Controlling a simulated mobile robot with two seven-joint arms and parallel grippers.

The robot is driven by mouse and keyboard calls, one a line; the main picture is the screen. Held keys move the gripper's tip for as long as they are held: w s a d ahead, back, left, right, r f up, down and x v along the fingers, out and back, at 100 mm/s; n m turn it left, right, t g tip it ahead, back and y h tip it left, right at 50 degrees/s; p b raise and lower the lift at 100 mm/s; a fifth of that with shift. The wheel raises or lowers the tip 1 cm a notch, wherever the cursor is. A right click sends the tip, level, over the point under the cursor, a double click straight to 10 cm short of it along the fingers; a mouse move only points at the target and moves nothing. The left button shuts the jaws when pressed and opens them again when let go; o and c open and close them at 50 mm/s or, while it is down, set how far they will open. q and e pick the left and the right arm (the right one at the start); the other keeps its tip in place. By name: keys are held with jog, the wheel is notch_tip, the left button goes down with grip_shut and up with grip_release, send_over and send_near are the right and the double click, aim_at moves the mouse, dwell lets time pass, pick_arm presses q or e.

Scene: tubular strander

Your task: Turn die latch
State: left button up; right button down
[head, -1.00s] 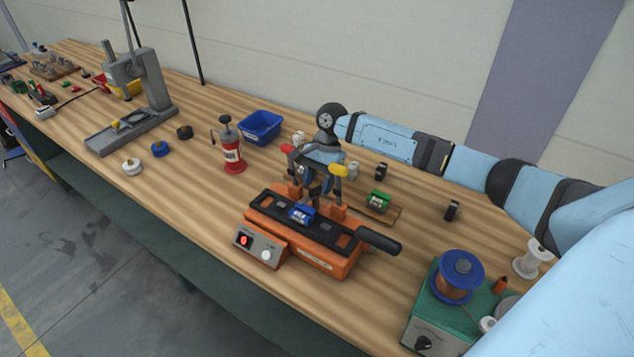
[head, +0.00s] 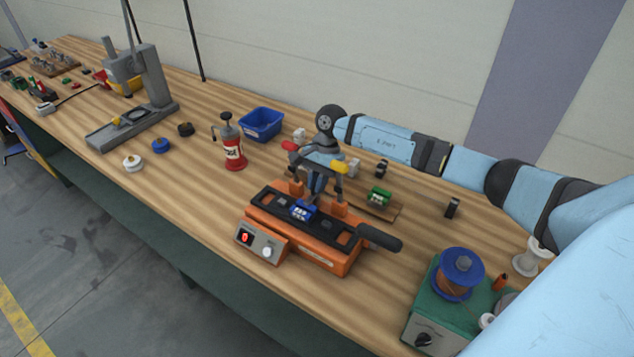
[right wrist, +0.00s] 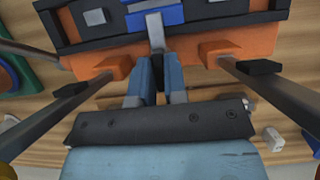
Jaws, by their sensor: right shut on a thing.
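The orange die fixture (head: 330,260) with a black top plate and a blue die (head: 303,211) in its middle stands on the bench. In the right wrist view the blue die (right wrist: 185,13) is at the top, and a narrow grey latch (right wrist: 155,32) reaches down from it. My right gripper (head: 315,194) points down behind the die, between the fixture's two upright levers. In the right wrist view its fingers (right wrist: 155,78) are shut on the latch's lower end, partly hiding it. My left gripper is out of view.
The levers have a red knob (head: 288,146) and a yellow knob (head: 340,168), close on either side of my wrist. A black handle (head: 380,238) sticks out right. A green part (head: 379,196) lies behind it.

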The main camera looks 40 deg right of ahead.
jog(key=shift+d, duration=0.15)
dwell(0.6)
jog(key=c, duration=1)
grip_release()
jog(key=shift+s+d, duration=0.1)
jog(key=shift+s, duration=0.1)
jog(key=shift+w, duration=0.15)
jog(key=shift+r, duration=0.25)
jog(key=b+v, duration=0.3)
jog(key=v, duration=1)
jog(key=shift+d+r, duration=0.1)
jog(key=shift+r, duration=0.05)
